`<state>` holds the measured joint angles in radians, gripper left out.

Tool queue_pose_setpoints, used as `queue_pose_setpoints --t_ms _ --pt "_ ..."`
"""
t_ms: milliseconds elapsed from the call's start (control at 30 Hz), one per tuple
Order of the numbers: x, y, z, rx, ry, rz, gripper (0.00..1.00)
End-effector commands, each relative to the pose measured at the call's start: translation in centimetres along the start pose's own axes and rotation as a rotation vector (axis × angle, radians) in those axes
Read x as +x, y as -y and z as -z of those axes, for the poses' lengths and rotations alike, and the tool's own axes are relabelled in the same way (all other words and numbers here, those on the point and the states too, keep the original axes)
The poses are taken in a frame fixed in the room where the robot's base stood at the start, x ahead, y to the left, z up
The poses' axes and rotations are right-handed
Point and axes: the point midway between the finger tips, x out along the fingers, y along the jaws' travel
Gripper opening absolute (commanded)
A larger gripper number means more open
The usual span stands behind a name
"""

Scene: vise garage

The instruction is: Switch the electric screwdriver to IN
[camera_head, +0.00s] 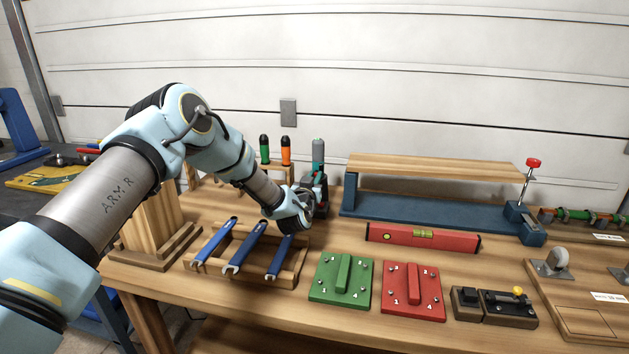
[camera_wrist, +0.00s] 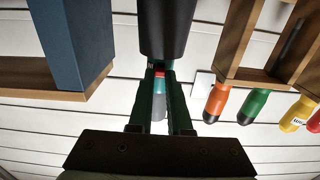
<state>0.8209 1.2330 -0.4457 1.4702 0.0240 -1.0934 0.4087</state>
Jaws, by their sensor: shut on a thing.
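The electric screwdriver (camera_head: 318,152) stands upright at the back of the bench, with a grey top and teal, red and dark parts. My gripper (camera_head: 314,192) is at its lower part, coming from the front left. In the wrist view, the fingers of my gripper (camera_wrist: 160,78) are closed on the screwdriver. A teal, red and grey part of the screwdriver (camera_wrist: 159,98) shows between and beyond them, and a dark cylindrical part fills the top centre. The switch position and its IN mark cannot be made out.
A rack of screwdrivers (camera_head: 264,150) stands just left. In front lie a wrench tray (camera_head: 270,276), a green board (camera_head: 341,280), a red board (camera_head: 411,290) and a red level (camera_head: 422,238).

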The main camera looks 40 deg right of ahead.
Motion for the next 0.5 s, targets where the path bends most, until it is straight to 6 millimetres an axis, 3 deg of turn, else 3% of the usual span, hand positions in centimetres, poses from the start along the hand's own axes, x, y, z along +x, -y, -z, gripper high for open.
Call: queue_pose_setpoints --t_ms 300,333,500 --pt "-0.10 0.01 -0.58 -0.001 0.009 -0.001 0.00" --pt "-0.10 0.01 -0.60 -0.001 0.009 -0.001 0.20" --pt "-0.07 0.01 -0.46 -0.001 0.007 0.000 0.39"
